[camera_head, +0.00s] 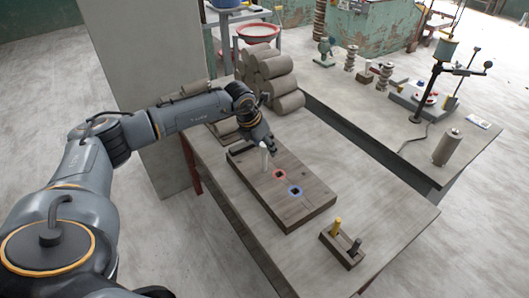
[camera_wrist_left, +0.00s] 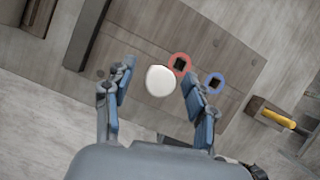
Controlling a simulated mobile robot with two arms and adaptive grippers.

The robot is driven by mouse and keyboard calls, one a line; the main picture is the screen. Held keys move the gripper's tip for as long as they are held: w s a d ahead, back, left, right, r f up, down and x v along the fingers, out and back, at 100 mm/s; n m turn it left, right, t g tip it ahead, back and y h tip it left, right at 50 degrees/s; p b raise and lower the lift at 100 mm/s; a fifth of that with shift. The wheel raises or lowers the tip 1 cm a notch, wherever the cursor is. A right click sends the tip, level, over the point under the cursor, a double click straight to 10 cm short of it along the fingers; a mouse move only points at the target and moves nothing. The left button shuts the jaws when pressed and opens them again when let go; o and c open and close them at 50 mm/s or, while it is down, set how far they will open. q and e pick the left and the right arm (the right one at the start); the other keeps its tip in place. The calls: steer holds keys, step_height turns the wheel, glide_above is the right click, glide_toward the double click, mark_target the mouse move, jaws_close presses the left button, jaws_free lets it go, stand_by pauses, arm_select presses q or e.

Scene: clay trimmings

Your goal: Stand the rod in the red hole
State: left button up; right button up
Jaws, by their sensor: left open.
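A white rod (camera_head: 264,160) stands upright at the board, just beneath my left gripper. In the left wrist view its round pale end (camera_wrist_left: 160,81) shows between the fingers, apart from both as far as I can see. My left gripper (camera_head: 272,147) is open; in the wrist view its blue-grey fingers (camera_wrist_left: 158,88) lie either side of the rod. The rod's foot is hard to make out. My right gripper is not in view.
The dark wooden board (camera_head: 296,213) also has an empty blue-ringed hole (camera_head: 295,191). A small block (camera_head: 337,253) with a yellow and a dark peg stands near the table's front edge. Clay rolls (camera_head: 272,66) are stacked behind the board.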

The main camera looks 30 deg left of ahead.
arm_select(q)
jaws_close()
stand_by(0.3)
